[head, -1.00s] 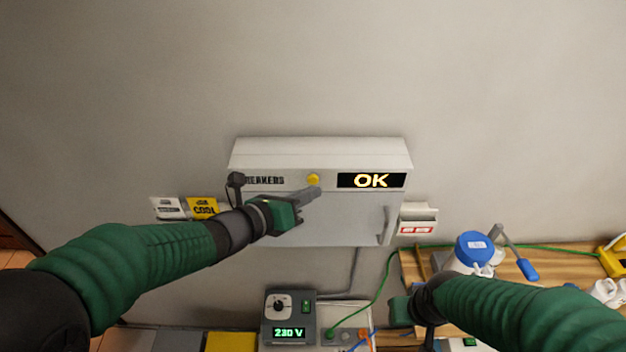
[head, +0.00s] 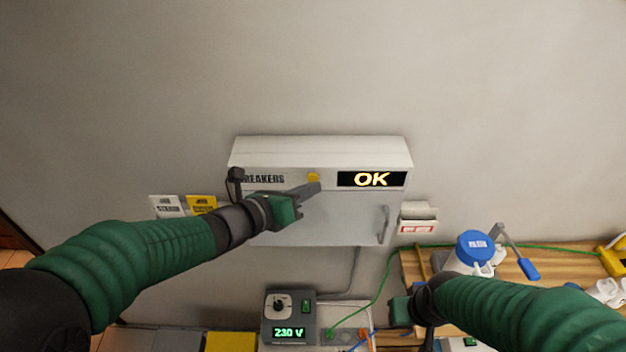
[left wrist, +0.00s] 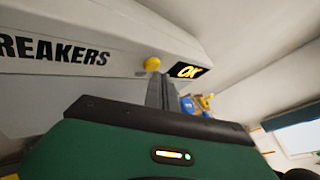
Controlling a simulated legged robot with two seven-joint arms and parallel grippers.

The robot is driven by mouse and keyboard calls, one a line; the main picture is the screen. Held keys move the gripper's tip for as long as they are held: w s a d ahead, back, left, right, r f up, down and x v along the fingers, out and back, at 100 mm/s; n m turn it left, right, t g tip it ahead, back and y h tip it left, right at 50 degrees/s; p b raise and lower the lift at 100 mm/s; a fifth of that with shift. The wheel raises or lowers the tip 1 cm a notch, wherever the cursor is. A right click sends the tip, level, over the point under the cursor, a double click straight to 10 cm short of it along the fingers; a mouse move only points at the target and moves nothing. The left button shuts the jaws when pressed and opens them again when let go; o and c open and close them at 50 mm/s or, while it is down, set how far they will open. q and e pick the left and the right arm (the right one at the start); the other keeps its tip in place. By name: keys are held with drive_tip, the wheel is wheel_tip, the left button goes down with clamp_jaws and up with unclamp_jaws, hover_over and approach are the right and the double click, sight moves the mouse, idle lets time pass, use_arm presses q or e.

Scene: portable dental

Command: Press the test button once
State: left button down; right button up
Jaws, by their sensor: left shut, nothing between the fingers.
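The yellow round test button (head: 313,176) sits on the front strip of the grey breaker box (head: 330,215), between the word BREAKERS and a dark display (head: 371,179) that reads OK. The button also shows in the left wrist view (left wrist: 153,64), just above my fingertips. My left gripper (head: 314,188) is shut and empty, its tips at the lower edge of the button. I cannot tell whether they touch it. My right gripper (head: 400,310) is low at the right, over the bench area; its fingers are not clear.
Below stands a grey device (head: 289,318) reading 230 V. A wooden bench (head: 520,262) at right holds a blue-topped item (head: 475,246) and a green cable. A small white holder (head: 417,218) is on the wall beside the box. The wall above is clear.

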use_arm(q)
drive_tip(key=shift+w, duration=0.5)
idle(0.8)
drive_tip(key=shift+s, duration=0.15)
drive_tip(key=shift+s+b, duration=0.65)
drive_tip(key=shift+s, duration=0.1)
